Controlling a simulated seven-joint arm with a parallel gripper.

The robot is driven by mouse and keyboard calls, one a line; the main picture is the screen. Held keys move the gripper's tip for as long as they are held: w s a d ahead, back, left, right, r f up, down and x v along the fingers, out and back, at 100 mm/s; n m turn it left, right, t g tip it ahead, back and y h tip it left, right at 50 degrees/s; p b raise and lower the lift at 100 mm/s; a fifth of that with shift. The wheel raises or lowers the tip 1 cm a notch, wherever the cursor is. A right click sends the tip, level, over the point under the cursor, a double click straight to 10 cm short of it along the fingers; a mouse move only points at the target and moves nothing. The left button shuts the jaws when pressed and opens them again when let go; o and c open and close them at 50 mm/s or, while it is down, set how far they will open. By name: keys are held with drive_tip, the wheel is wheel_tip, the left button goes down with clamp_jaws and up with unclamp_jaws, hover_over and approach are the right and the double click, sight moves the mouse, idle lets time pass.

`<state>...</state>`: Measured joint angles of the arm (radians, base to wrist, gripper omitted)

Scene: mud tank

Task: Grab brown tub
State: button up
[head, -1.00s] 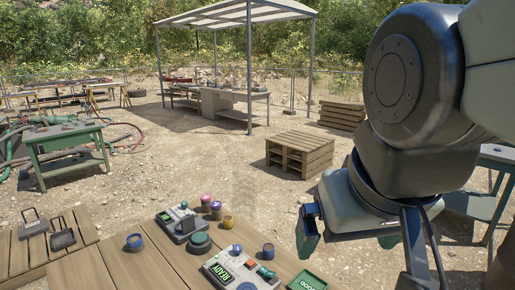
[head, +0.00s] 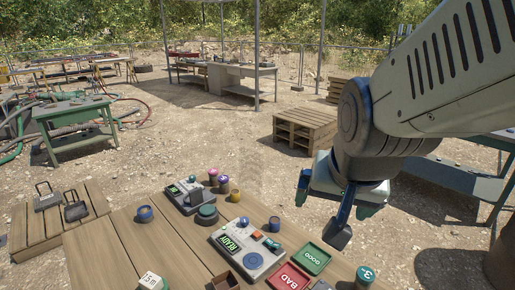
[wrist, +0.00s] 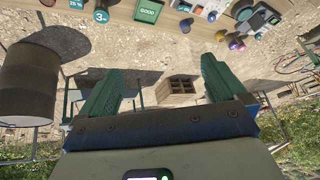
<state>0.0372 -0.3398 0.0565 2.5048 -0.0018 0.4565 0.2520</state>
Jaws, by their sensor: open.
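A small yellow-brown tub (head: 235,195) stands upright on the plank table (head: 105,250), in a cluster with a pink tub (head: 213,174) and a purple tub (head: 224,184). In the wrist view, the yellow-brown tub (wrist: 220,36) shows small at the upper right, beyond the fingers. My gripper (head: 320,212) hangs in the air to the right of the cluster, clear of it. Its two green-padded fingers (wrist: 160,80) are apart with nothing between them.
Two blue tubs (head: 145,214) (head: 274,224), a grey READY device (head: 250,250), another device (head: 186,195), a red BAD tray (head: 288,278), a green GOOD tray (head: 313,259) and a brown open box (head: 227,281) crowd the table. A dark barrel (wrist: 27,80) shows in the wrist view.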

drive_tip(key=w+a+f+m, duration=0.3)
drive_tip(key=w+f, duration=0.4)
drive_tip(key=f, duration=0.2)
drive_tip(key=m+t+y, duration=0.5)
drive_tip(key=m+y, duration=0.3)
drive_tip(key=m, duration=1.5)
hover_over(221, 277)
drive_tip(key=s+d, duration=0.2)
drive_tip(key=s, duration=0.1)
wheel_tip(221, 277, down, 20)
drive_tip(key=f, duration=0.1)
wheel_tip(221, 277, down, 7)
drive_tip(key=shift+r, duration=0.2)
drive_tip(key=shift+x, duration=1.45)
drive_tip(key=shift+c, duration=0.2)
drive_tip(key=c, duration=1)
